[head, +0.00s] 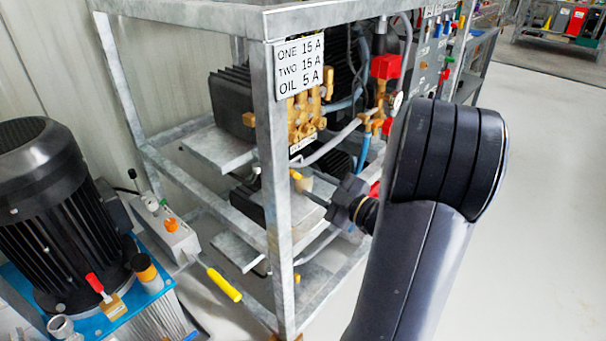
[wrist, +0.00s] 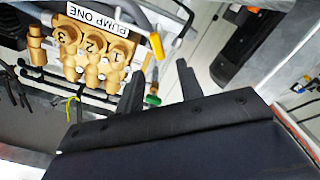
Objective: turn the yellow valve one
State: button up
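In the wrist view a small yellow handle (wrist: 156,46) sits at the end of a grey hose or pipe beside the brass block of pump one, and I take it to be yellow valve one. In the head view a small yellow part (head: 302,182) shows behind the frame post, perhaps the same handle. My gripper (wrist: 160,78) is open, its two black fingers apart with nothing held between them. The yellow handle lies just beyond the fingertips, apart from them as far as I can tell. In the head view my gripper (head: 345,200) is inside the frame, its fingers hard to make out.
A galvanized frame post (head: 275,200) stands left of my gripper. The brass pump block (wrist: 92,48) is close by. A green-collared fitting (wrist: 152,98) shows between my fingers. A yellow-gripped lever (head: 224,285) is at lower left. Open floor (head: 540,200) lies to the right.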

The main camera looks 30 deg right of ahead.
aim_at(298, 177)
jog(key=shift+v, duration=1.5)
jog(key=shift+d+p, duration=0.15)
jog(key=shift+p, duration=0.5)
jog(key=x, duration=0.3)
jog(key=b+x, duration=0.1)
jog(key=x, duration=0.3)
jog(key=f+b+x, duration=0.1)
jog(key=x, duration=0.3)
jog(key=shift+d, duration=0.25)
grip_shut()
